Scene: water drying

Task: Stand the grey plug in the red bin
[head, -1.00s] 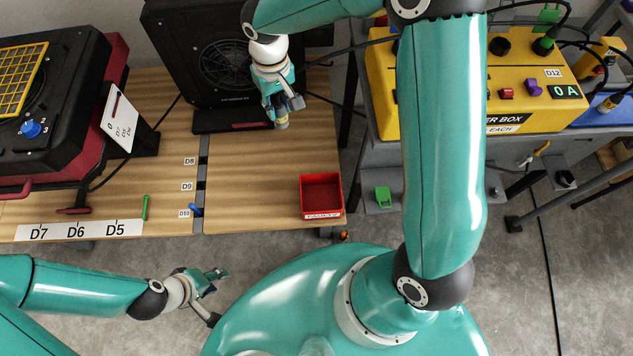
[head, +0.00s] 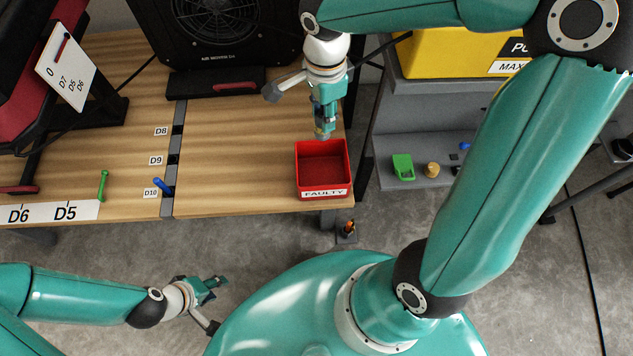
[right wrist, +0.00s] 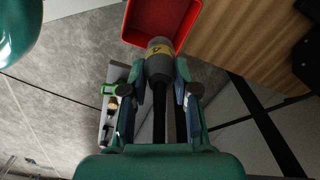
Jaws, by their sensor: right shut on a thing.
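The red bin (head: 324,191) stands at the right front of the wooden table, labelled FAULTY, its visible inside bare. My right gripper (head: 325,130) points down just behind the bin's back edge. It is shut on the grey plug (right wrist: 159,65), a rounded dark grey body with a yellow mark. In the right wrist view the plug sits between the fingers and overlaps the bin's wall (right wrist: 131,22). In the head view the plug is mostly hidden by the gripper. My left gripper (head: 213,288) is empty, fingers apart, in front of the table.
A blue peg (head: 163,186) stands near label D10 and a green peg (head: 103,186) near D5. A black fan unit (head: 215,45) stands behind. A grey shelf right of the table holds a green piece (head: 403,167) and a tan piece (head: 432,170).

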